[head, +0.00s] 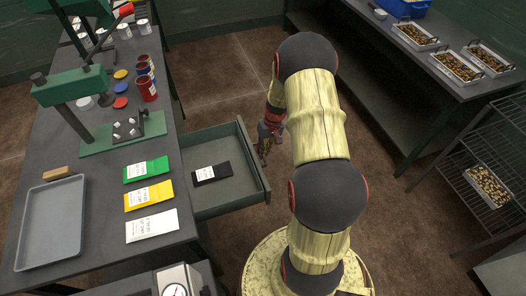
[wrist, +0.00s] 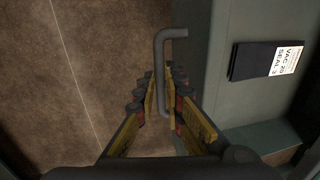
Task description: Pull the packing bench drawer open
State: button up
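The packing bench drawer (head: 228,203) stands pulled out from the right side of the grey bench (head: 90,185), its inside showing. A black packet with a white label (head: 212,173) lies in it. It also shows in the wrist view (wrist: 267,61). The drawer's grey bar handle (wrist: 159,65) stands out from the drawer front in the wrist view. My gripper (wrist: 161,88) has its yellow-padded fingers on both sides of this bar and looks closed on it. In the head view my gripper (head: 264,148) is at the drawer front, partly hidden by my arm.
Green, yellow and white packets (head: 150,225), a grey tray (head: 50,223), tins and a green press (head: 72,88) stand on the bench. A counter with trays (head: 470,62) and a wire rack (head: 480,150) are at right. Brown floor lies between.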

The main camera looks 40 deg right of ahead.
jog(key=o, duration=0.5)
jog(key=shift+c, duration=0.2)
notch_tip(320, 180, up, 12)
jog(key=d, duration=0.2)
jog(key=shift+s, duration=0.4)
jog(key=shift+d+f, duration=0.1)
